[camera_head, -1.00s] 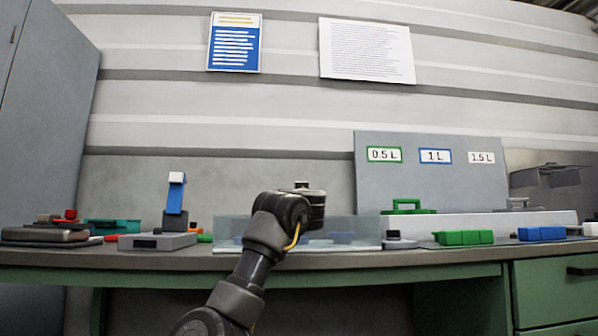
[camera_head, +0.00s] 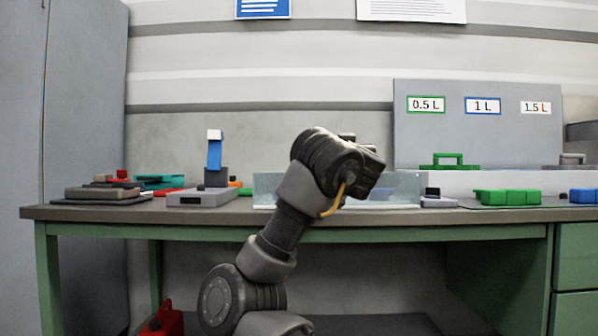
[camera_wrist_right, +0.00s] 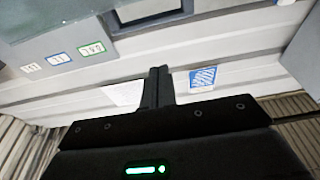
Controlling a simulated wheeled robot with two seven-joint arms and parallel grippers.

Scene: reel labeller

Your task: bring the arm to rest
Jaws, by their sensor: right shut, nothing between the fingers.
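My right gripper (camera_wrist_right: 160,72) shows in the right wrist view with its two dark fingers together and nothing between them. Beyond the fingers are the pale wall and the upside-down label board (camera_wrist_right: 62,58), well apart from them. In the head view my arm (camera_head: 285,230) rises from the bottom middle, bent, in front of the workbench (camera_head: 450,232). Its fingers cannot be made out there. My left gripper is in neither view.
On the bench stand a grey device with a blue upright (camera_head: 214,155), a clear low-walled bin (camera_head: 400,190), green blocks (camera_head: 507,197) and blue blocks (camera_head: 584,196). A tall cabinet (camera_head: 85,150) stands at the left. A red container (camera_head: 163,321) sits below the bench.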

